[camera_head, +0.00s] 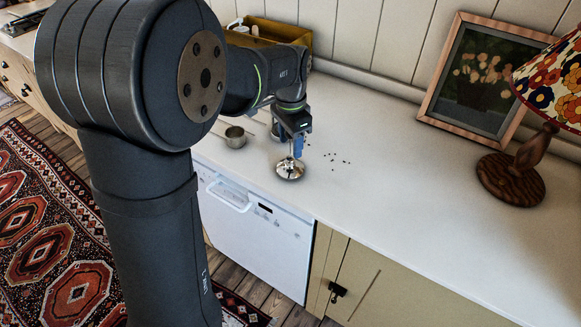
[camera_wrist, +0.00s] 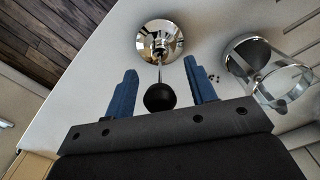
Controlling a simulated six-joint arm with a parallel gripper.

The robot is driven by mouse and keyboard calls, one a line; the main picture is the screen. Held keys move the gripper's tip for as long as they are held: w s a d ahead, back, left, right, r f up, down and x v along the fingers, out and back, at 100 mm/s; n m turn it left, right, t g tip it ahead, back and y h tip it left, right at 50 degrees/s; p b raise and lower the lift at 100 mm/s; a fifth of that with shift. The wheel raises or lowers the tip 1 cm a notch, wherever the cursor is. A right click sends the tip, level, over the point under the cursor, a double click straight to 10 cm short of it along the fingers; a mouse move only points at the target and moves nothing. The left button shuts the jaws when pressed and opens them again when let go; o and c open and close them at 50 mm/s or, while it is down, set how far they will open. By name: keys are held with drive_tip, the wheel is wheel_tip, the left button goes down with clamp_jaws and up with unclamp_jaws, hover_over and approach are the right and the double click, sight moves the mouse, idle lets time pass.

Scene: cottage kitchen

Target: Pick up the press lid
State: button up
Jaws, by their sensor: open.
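The press lid (camera_head: 290,171) is a shiny chrome dome on the white counter near its front edge. In the wrist view the dome (camera_wrist: 159,38) shows with a thin rod and a black ball knob (camera_wrist: 160,97) at the rod's end. My gripper (camera_head: 297,147) is right above the dome in the head view, pointing down. In the wrist view my gripper (camera_wrist: 160,68) has its two blue fingers apart, on either side of the rod and knob. A gap shows between each finger and the knob. In the head view the gripper hides the knob.
A glass vessel with a metal frame (camera_wrist: 263,62) stands close to the right finger in the wrist view. A small metal cup (camera_head: 235,139) is left of the lid. Dark bits (camera_head: 340,161) lie scattered to its right. A lamp (camera_head: 511,178) and picture frame (camera_head: 480,85) stand farther right.

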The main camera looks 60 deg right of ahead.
drive_tip(key=shift+f, duration=0.3)
clamp_jaws()
drive_tip(key=shift+r, duration=0.15)
